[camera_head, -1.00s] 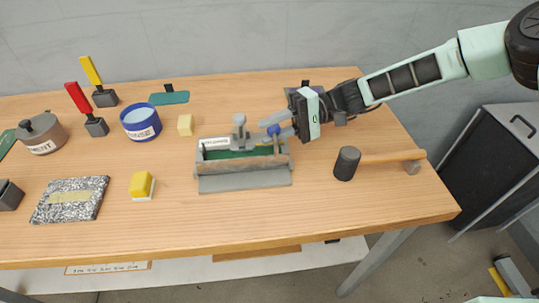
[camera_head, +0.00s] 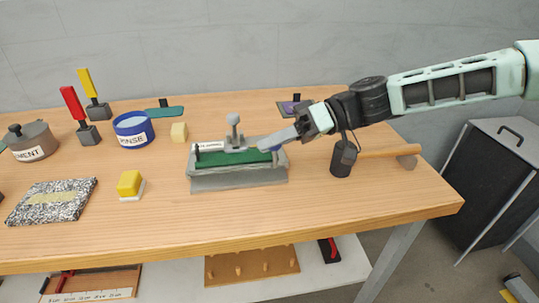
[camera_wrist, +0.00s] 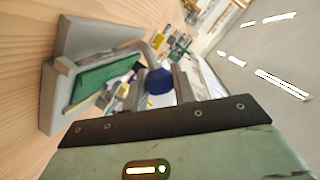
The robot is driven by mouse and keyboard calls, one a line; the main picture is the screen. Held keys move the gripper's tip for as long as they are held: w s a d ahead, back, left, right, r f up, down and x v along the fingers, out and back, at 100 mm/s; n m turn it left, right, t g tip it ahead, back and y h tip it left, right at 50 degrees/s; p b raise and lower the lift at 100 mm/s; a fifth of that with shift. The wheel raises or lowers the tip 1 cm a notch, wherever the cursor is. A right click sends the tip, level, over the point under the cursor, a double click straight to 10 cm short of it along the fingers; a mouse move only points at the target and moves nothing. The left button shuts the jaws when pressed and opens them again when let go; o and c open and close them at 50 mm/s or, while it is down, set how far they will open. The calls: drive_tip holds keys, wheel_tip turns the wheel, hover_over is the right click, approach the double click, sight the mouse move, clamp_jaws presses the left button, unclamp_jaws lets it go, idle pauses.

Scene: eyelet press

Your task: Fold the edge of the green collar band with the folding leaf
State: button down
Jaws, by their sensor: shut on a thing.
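The green collar band (camera_head: 232,160) lies in the grey press (camera_head: 240,183) at the middle of the table. It also shows in the wrist view as a green strip (camera_wrist: 102,77). A grey upright post with a round top (camera_head: 234,120) stands at the back of the press. My gripper (camera_head: 273,144) is at the press's right end. In the wrist view its fingers (camera_wrist: 160,85) are shut on a blue knob (camera_wrist: 158,82). The knob's link to the folding leaf is hidden, and I cannot clearly make out the leaf's edges.
A hammer (camera_head: 388,151) lies right of the press, near my arm. A yellow block (camera_head: 130,183), a blue-rimmed rinse bowl (camera_head: 133,130), a speckled slab (camera_head: 52,200) and a lidded pot (camera_head: 30,141) stand to the left. The table front before the press is clear.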

sight(276, 160)
drive_tip(key=s+f+n+b, duration=0.1)
drive_tip(key=b, duration=0.1)
drive_tip(key=s+n+t+b, duration=0.1)
drive_tip(key=b, duration=0.1)
drive_tip(key=shift+s+d+f+n+t, duration=0.15)
drive_tip(key=shift+d+f+n+t, duration=0.15)
drive_tip(key=shift+d+f, duration=0.1)
drive_tip(key=shift+s+d+f+n+t+y+b, duration=0.1)
drive_tip(key=shift+s+f+n+t+y+b, duration=0.35)
drive_tip(key=shift+n+b, duration=0.85)
drive_tip(key=shift+s+m, duration=0.25)
drive_tip(key=shift+m, duration=0.05)
drive_tip(key=c, duration=1.2)
unclamp_jaws()
drive_tip(key=shift+o, duration=0.2)
drive_tip(key=shift+w+d, duration=0.1)
drive_tip(key=v, duration=1.7)
drive_tip(key=shift+r+p, duration=0.3)
